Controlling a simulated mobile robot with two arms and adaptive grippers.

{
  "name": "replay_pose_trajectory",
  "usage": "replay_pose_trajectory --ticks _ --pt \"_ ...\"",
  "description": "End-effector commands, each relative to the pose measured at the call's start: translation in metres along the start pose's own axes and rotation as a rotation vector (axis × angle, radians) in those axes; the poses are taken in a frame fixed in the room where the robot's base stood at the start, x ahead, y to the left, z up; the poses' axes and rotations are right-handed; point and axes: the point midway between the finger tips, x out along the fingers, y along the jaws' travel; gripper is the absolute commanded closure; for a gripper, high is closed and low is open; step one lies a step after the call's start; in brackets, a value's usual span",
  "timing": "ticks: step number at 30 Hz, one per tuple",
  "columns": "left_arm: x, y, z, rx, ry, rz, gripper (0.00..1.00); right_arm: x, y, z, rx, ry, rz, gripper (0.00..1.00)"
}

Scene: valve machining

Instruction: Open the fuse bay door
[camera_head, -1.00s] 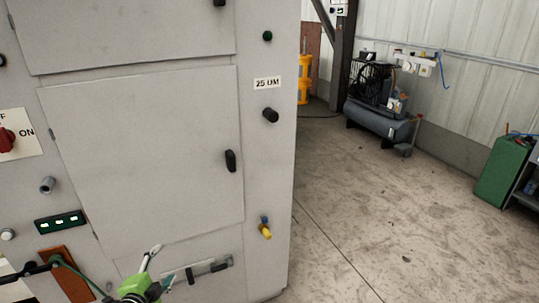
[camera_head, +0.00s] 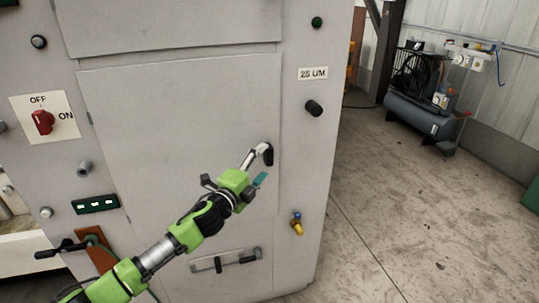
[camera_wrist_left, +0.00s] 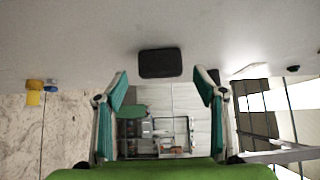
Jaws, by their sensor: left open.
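The grey door (camera_head: 150,130) on the machine cabinet is closed and flush with the front. I see no lettering on it that names it the fuse bay. Its black handle (camera_head: 268,154) sits near the door's right edge. My left gripper (camera_head: 259,167) is open in front of the handle, and its fingers partly cover it in the head view. In the left wrist view the black handle (camera_wrist_left: 160,62) lies just beyond and between the two open fingertips of the gripper (camera_wrist_left: 163,86). Nothing is held. My right gripper is out of view.
A red OFF/ON switch (camera_head: 42,122) is on the left of the cabinet. A black knob (camera_head: 314,108) and a yellow valve (camera_head: 297,228) are right of the door. A lower drawer handle (camera_head: 226,262) is below. The floor (camera_head: 390,220) to the right is clear.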

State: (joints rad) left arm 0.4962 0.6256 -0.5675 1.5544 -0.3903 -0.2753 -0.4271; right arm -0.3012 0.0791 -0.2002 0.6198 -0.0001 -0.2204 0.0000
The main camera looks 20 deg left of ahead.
Motion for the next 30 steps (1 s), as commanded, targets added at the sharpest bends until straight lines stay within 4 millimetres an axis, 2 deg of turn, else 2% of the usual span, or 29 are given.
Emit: replay_pose_trajectory --ticks 3,9,15,22,23,29,30 --pt "0.021 -0.001 0.0 -0.001 -0.001 -0.001 0.36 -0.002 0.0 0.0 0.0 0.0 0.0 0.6" --pt "0.043 -0.001 0.0 0.0 -0.001 -0.002 0.36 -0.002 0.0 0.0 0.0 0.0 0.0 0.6" --pt "0.05 0.0 0.0 0.0 0.0 0.0 0.36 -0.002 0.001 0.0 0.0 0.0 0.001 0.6" --pt "0.05 0.0 0.0 0.0 0.0 0.0 0.36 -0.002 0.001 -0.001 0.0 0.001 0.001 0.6" --pt "0.05 0.0 0.0 0.0 0.0 0.0 0.39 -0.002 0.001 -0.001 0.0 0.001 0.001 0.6" --pt "0.05 0.0 0.0 0.0 0.0 0.0 0.91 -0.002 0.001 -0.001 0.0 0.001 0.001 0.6" --pt "0.05 0.0 0.0 0.0 0.0 0.0 0.92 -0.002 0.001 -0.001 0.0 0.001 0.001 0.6"
